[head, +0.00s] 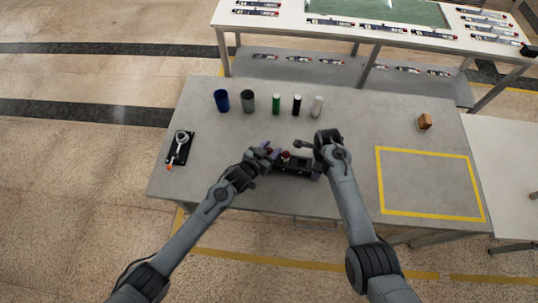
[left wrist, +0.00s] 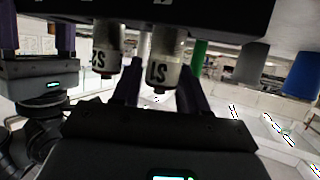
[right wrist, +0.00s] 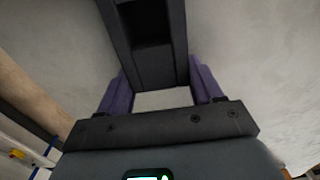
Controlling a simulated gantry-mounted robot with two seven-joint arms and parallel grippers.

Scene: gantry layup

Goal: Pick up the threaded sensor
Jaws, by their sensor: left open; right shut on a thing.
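A black block with recesses (head: 291,168) is at the front middle of the grey table. Two grey cylindrical sensors project from it in the left wrist view, one marked S1 (left wrist: 160,58) and one marked S2 (left wrist: 107,50); threads are too small to make out. My left gripper (head: 268,150) is open, with its purple fingers (left wrist: 158,82) on either side of the S1 sensor; contact cannot be told. My right gripper (head: 318,158) is shut on the black block, whose end (right wrist: 147,50) lies between its fingers in the right wrist view.
Blue, grey, green, black and white cylinders (head: 276,104) stand in a row behind the block. A black-based stand (head: 180,150) is at left, a brown block (head: 425,121) at right. The yellow-outlined area (head: 428,183) is empty. A shelved bench (head: 345,43) stands behind.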

